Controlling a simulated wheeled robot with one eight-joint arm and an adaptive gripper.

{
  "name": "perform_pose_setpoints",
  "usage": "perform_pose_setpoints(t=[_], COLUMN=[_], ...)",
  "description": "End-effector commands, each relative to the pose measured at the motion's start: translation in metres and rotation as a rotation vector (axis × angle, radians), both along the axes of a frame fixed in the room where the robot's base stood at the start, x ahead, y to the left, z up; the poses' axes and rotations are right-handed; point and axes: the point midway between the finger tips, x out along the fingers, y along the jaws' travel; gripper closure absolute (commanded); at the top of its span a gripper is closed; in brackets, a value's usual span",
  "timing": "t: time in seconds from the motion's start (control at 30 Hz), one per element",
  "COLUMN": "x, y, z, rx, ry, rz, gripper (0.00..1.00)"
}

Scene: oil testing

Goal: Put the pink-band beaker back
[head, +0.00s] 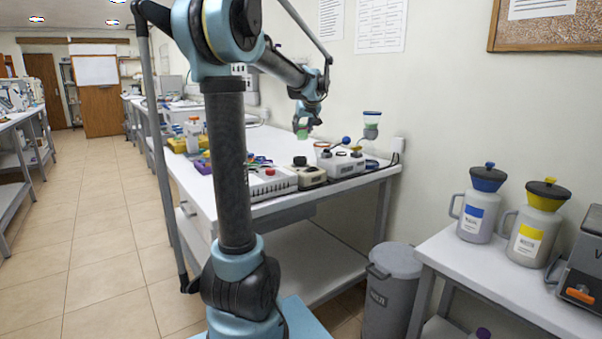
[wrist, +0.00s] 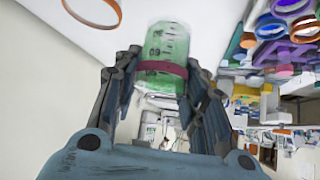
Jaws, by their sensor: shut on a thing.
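The pink-band beaker (wrist: 166,50) is a clear graduated vessel with green contents and a dark pink band, seen in the wrist view between the two fingers. My gripper (wrist: 160,82) is shut on it, with a finger on each side. In the head view my gripper (head: 304,124) is above the far part of the white bench, and the beaker (head: 302,134) shows as a small green patch at its fingertips. It looks held clear of the bench. The arm hides part of the bench.
Colored rings (wrist: 290,28) lie at the right in the wrist view. A grey bin (head: 391,290) stands beside the bench.

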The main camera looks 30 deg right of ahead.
Motion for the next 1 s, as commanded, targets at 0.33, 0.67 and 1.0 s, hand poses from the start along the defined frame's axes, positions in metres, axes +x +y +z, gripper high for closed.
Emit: perform_pose_setpoints(t=[0.33,0.67,1.0], x=[-0.004,-0.004,-0.005], y=[0.003,0.003,0.002], z=[-0.048,-0.086,-0.124], rx=[0.001,0.0,0.0], ry=[0.001,0.001,0.001], rz=[0.069,0.066,0.065], gripper=[0.86,0.86,0.86])
